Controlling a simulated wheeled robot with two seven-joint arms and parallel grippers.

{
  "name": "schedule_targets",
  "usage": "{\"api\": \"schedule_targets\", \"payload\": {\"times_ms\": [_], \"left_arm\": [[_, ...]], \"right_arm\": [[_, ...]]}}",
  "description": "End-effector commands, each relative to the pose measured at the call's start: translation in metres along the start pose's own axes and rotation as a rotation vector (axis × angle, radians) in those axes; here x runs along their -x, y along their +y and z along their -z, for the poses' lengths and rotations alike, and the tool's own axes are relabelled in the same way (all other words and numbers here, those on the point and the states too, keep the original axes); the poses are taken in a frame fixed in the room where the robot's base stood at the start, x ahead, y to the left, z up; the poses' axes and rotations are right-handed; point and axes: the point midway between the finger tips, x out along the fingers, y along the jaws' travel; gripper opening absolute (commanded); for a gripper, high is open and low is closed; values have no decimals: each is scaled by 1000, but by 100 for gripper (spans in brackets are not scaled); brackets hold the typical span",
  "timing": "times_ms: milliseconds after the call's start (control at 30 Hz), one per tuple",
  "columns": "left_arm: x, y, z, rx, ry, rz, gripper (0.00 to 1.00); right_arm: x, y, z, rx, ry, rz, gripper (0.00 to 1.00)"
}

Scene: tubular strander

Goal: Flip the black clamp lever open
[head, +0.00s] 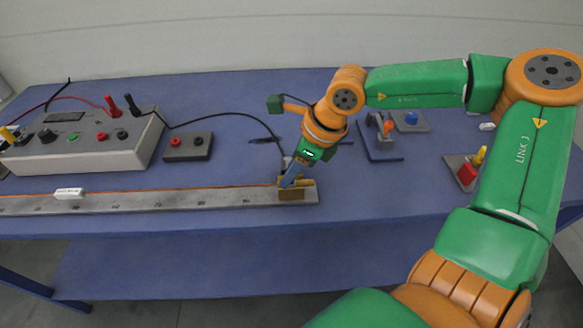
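A brass-coloured clamp block (291,195) sits at the right end of a long grey measuring board (160,199). My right gripper (288,183) reaches down from the upper right, with its fingertips at the top of this clamp. I cannot make out a black lever there; the fingers cover that part. Whether the fingers touch the clamp, and whether they are open or shut, is too small to tell. An orange wire (180,190) runs along the board to the clamp. My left gripper is not in view.
A grey control box (85,140) with knobs and red and black plugs stands at the left. A black lead runs from it towards the clamp. A small button box (188,147) is beside it. Several small fixtures, one with a blue button (411,118), stand at the right. The blue table (230,235) is clear in front.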

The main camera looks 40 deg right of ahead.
Motion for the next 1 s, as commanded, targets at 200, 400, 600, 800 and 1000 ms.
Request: {"api": "schedule_targets", "payload": {"times_ms": [200, 400, 600, 800, 1000], "left_arm": [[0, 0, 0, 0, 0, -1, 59], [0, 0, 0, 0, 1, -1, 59], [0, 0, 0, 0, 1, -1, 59], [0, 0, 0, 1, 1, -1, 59], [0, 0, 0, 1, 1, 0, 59]], "right_arm": [[0, 0, 0, -1, 0, -1, 0], [0, 0, 0, -1, 0, -1, 0], [0, 0, 0, -1, 0, -1, 0], [0, 0, 0, -1, 0, -2, 0], [0, 0, 0, -1, 1, -2, 0]]}}
